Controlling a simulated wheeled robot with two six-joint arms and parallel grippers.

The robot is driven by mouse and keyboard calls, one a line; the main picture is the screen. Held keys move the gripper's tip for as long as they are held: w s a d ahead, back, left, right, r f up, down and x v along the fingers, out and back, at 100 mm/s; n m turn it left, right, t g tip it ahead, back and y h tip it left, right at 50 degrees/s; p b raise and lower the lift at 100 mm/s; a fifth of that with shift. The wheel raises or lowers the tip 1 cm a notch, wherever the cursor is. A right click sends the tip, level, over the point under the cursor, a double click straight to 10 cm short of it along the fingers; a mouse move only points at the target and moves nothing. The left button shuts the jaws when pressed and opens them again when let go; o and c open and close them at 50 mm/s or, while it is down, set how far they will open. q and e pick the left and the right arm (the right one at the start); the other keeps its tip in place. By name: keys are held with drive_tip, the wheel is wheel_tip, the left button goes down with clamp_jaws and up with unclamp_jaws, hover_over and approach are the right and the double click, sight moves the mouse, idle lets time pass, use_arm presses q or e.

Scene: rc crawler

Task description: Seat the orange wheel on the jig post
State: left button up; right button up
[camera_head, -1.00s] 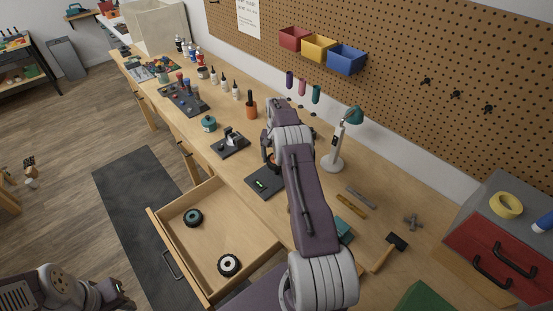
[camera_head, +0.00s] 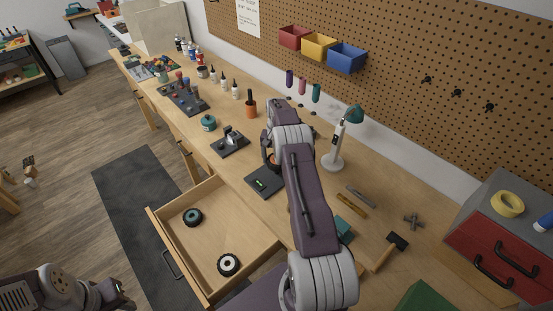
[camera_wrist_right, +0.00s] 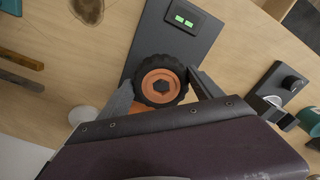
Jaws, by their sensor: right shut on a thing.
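The orange wheel (camera_wrist_right: 161,84) has a black treaded tyre and a dark hub centre. In the right wrist view it sits between the two fingers of my right gripper (camera_wrist_right: 162,92), which is shut on it. The wheel is over one end of the dark jig plate (camera_wrist_right: 165,44), which carries a small green-lit display (camera_wrist_right: 184,21). The jig post is hidden, and I cannot tell whether the wheel touches it. In the head view the jig plate (camera_head: 262,183) lies below my right gripper (camera_head: 268,158). My left gripper (camera_head: 122,292) is at the lower left, its fingers unclear.
An open drawer (camera_head: 238,238) holds two other wheels, teal-hubbed (camera_head: 193,217) and white-hubbed (camera_head: 228,264). A dark fixture (camera_head: 230,143) stands beside the jig. A lamp (camera_head: 334,160) stands behind my right arm. A hammer (camera_head: 392,247) and metal bars (camera_head: 358,196) lie to the right.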

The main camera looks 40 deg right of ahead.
drive_tip(key=shift+f+b, duration=1.3)
drive_tip(key=shift+f, duration=0.55)
drive_tip(key=o, duration=1.6)
drive_tip(key=shift+r, duration=0.15)
wheel_tip(320, 180, up, 9)
drive_tip(key=shift+f+b, duration=0.1)
drive_tip(key=shift+b, duration=0.75)
